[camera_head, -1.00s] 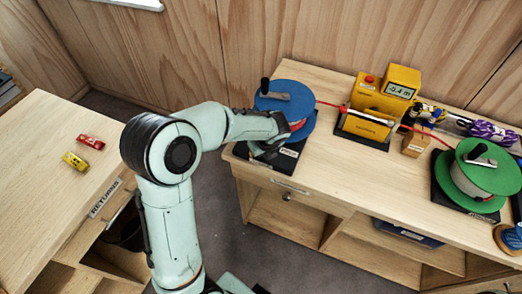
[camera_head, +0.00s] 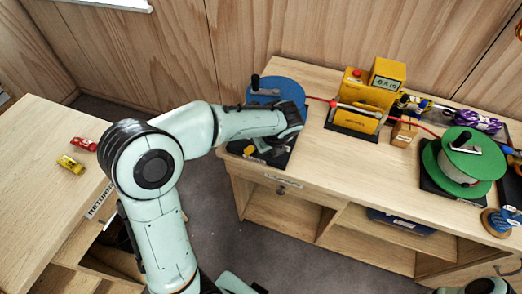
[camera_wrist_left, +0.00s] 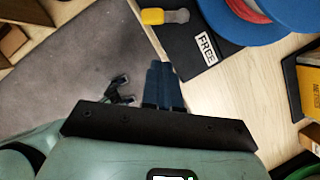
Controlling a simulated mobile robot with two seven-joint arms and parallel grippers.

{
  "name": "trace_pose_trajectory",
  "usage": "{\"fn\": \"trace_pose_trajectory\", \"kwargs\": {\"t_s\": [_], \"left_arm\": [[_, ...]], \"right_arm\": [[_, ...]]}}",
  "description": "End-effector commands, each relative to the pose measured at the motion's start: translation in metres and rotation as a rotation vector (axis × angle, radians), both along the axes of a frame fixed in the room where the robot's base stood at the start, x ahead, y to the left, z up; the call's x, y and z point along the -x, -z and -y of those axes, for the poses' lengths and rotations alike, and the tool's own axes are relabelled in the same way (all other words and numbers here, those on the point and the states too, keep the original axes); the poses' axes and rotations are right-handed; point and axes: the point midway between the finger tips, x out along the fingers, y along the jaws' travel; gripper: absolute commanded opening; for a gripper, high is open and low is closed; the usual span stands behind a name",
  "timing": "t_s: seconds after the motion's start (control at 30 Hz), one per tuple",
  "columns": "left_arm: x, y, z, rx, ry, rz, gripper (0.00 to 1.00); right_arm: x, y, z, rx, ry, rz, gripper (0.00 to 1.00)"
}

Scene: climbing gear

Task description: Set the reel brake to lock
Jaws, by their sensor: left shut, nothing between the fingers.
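The blue reel (camera_head: 278,92) with a black crank stands on a dark base plate (camera_head: 278,161) at the left end of the workbench. At the plate's front is a short yellow brake lever (camera_head: 249,150), also in the left wrist view (camera_wrist_left: 164,16). A white label reading FREE (camera_wrist_left: 207,48) lies beside the lever on the plate. My left gripper (camera_wrist_left: 160,72) is shut and empty. Its fingers appear just off the plate's edge, apart from the lever in the wrist view. My arm hides part of the plate in the head view. My right gripper is not in view.
A yellow meter (camera_head: 362,98) stands right of the blue reel, with a red rope running past it to a green reel (camera_head: 463,160). A returns counter (camera_head: 40,150) with two small items is left.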

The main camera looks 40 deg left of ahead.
Motion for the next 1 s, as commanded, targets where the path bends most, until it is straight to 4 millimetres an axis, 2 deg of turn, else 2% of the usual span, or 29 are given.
{"fn": "trace_pose_trajectory", "kwargs": {"t_s": [0.03,0.2,0.8,0.9,0.97,1.0], "left_arm": [[0.0,-0.009,0.004,0.001,0.002,0.005,0.0],[0.003,-0.022,0.008,0.001,0.001,0.002,0.0],[0.004,-0.024,0.01,0.001,0.0,0.0,0.0],[0.004,-0.012,0.014,0.024,-0.02,-0.007,0.0],[0.005,0.006,0.021,0.063,-0.056,-0.015,0.0],[0.007,0.025,0.028,0.103,-0.095,-0.022,0.0]], "right_arm": [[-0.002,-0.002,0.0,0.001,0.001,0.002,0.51],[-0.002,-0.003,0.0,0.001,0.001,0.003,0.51],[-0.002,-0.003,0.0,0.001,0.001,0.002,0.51],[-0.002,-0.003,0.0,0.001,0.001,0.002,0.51],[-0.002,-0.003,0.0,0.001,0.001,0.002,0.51],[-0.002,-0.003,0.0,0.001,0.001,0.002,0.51]]}}
